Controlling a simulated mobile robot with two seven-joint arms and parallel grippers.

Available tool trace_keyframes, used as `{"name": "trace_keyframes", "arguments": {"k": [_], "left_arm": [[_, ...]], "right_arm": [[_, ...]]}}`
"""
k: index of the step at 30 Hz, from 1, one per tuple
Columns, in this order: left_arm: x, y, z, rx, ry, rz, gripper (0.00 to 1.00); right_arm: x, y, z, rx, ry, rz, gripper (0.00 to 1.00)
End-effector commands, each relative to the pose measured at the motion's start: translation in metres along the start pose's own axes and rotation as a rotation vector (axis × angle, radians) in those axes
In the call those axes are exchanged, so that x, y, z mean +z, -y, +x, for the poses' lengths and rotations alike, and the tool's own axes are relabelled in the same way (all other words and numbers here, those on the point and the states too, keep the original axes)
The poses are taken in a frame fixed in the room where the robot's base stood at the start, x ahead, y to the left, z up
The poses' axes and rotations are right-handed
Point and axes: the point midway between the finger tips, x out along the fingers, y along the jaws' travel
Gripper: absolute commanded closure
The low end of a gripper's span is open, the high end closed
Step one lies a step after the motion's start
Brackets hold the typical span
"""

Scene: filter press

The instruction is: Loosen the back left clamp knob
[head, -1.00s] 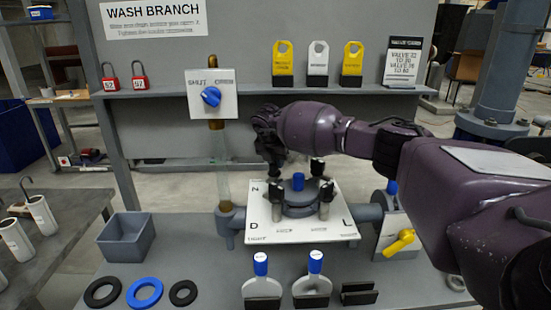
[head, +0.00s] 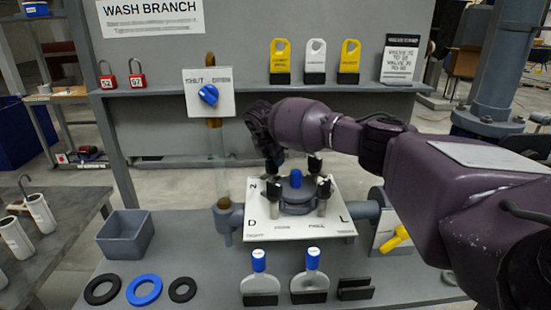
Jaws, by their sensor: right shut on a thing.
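The filter housing (head: 297,200) is a grey round body with a blue centre knob (head: 296,174) on a white plate. Black-topped clamp knobs stand around it: front left (head: 273,189), front right (head: 323,187) and back right (head: 315,163). My right gripper (head: 272,162) points down at the back left corner and is shut on the back left clamp knob. The fingers and dark wrist largely hide that knob, so its turn cannot be read. My left gripper is not in view.
A blue valve knob (head: 208,95) on a white panel and a clear vertical tube (head: 220,160) stand left of the gripper. Blue-capped paddles (head: 259,280), a yellow lever (head: 396,238), loose rings (head: 144,290) and a grey bin (head: 126,236) surround the plate.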

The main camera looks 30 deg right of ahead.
Motion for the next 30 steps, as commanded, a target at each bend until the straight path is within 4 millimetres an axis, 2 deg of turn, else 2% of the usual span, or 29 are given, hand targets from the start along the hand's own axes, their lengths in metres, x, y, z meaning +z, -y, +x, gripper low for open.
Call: {"name": "trace_keyframes", "arguments": {"k": [4,5,9,20,30], "left_arm": [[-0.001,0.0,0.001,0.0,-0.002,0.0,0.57],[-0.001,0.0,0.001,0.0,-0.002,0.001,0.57],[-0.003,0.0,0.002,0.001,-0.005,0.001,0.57],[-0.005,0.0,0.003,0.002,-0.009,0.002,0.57],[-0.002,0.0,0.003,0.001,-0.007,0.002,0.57]], "right_arm": [[0.001,0.0,0.0,0.0,0.0,0.003,1.0],[0.001,0.0,0.0,0.0,0.0,0.003,0.78],[0.0,0.0,0.0,0.0,0.0,0.002,0.56],[0.0,0.0,-0.005,0.001,0.0,0.0,0.55],[0.001,-0.001,-0.052,0.003,0.0,0.001,0.55]]}}
